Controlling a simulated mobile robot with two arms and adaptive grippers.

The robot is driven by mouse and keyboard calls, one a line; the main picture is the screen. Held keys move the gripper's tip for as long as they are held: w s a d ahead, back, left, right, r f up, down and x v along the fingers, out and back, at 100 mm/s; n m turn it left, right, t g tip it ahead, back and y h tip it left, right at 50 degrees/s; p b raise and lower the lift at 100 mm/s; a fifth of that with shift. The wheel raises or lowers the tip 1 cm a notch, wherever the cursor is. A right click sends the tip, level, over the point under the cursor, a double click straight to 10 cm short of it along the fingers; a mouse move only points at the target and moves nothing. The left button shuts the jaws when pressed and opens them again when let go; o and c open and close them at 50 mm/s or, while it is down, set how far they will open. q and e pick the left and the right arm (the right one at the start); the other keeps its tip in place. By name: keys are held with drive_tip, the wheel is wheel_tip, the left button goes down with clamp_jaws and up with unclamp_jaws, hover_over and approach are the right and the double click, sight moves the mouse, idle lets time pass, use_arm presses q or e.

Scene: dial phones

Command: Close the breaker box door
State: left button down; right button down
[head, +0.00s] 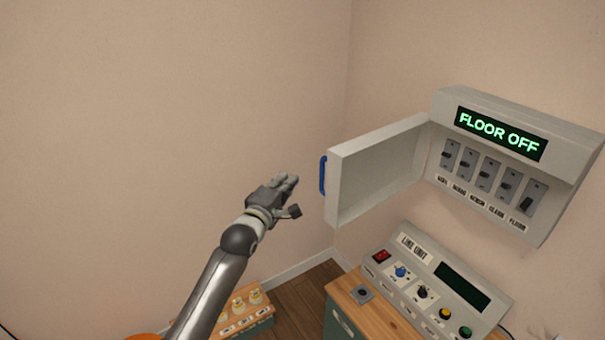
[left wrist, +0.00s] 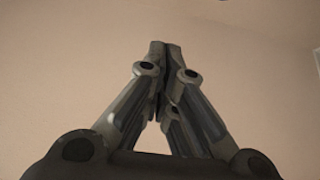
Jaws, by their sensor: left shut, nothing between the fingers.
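The breaker box (head: 520,120) is mounted on the right wall. Its green display reads "FLOOR OFF", and several labelled switches sit below it. Its door (head: 380,165) stands wide open, swung out to the left from the box's left edge. A blue handle (head: 323,175) is on the door's outer left end. My left gripper (head: 288,183) is to the left of the door, apart from the handle, with its fingers toward it. The left wrist view shows the left gripper's fingertips (left wrist: 165,50) together with nothing between them. My right gripper is not in view.
A line unit (head: 435,280) with a dark screen and coloured knobs sits on a wooden-topped cabinet (head: 345,291) below the box. A low wooden stand (head: 262,325) with several pale pieces is at the bottom. The left wall is bare.

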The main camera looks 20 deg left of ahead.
use_arm(q)
drive_tip(key=w+d+p, duration=0.2)
drive_tip(key=w+d, duration=0.2)
drive_tip(key=w, duration=0.1)
idle(0.5)
drive_tip(key=shift+w, duration=0.1)
drive_tip(key=shift+f, duration=0.1)
